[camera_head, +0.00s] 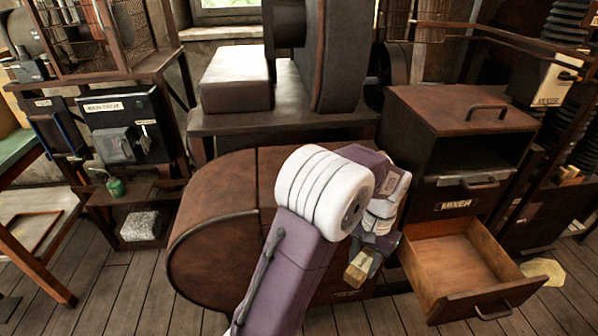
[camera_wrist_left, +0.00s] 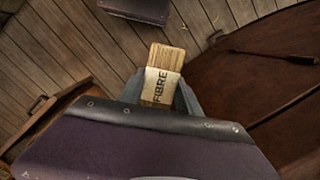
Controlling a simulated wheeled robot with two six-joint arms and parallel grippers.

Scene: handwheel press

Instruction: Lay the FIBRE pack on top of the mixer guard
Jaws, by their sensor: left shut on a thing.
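In the left wrist view the gripper's (camera_wrist_left: 160,96) grey fingers sit on both sides of the pack. The casing (camera_head: 215,215), which seems to be the mixer guard, has a broad brown top, partly hidden by my arm; it also shows in the wrist view (camera_wrist_left: 250,75). My right gripper is out of view.
A brown cabinet (camera_head: 455,150) labelled MIXER stands right, with an open, empty drawer (camera_head: 465,265) jutting out below. A machine (camera_head: 285,90) stands behind the casing. A bench with a dark box (camera_head: 125,125) is at left. Plank floor (camera_head: 110,290) is clear at front left.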

